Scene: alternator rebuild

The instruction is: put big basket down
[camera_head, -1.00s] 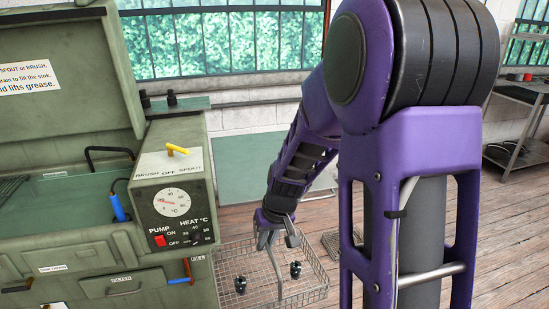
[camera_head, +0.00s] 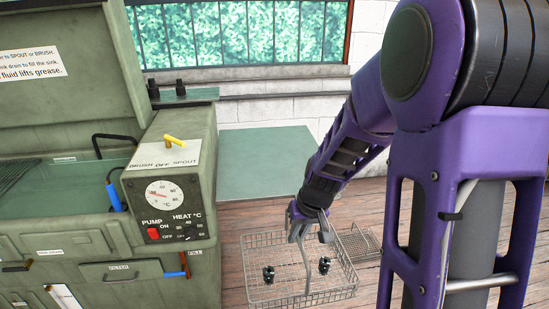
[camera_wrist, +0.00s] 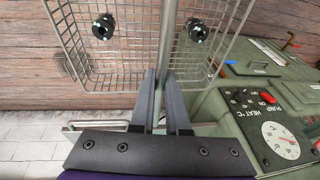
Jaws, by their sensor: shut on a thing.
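The big wire basket (camera_head: 255,288) hangs from my gripper (camera_head: 310,222), to the right of the green parts washer in the head view. My gripper is shut on the basket's upright handle (camera_head: 303,257). Two small black parts (camera_head: 268,273) (camera_head: 324,265) lie apart in the basket. In the wrist view, the basket (camera_wrist: 75,50) fills the upper middle, and the fingers of my gripper (camera_wrist: 162,85) close on the handle bar (camera_wrist: 167,40). I cannot tell how far the basket's bottom is from the floor.
The green washer (camera_head: 110,240) with its control box (camera_head: 160,190) stands close on the left. A green tabletop (camera_head: 262,165) lies behind the basket. A smaller wire basket (camera_head: 362,243) is just behind to the right. Wooden floor (camera_head: 237,215) shows around.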

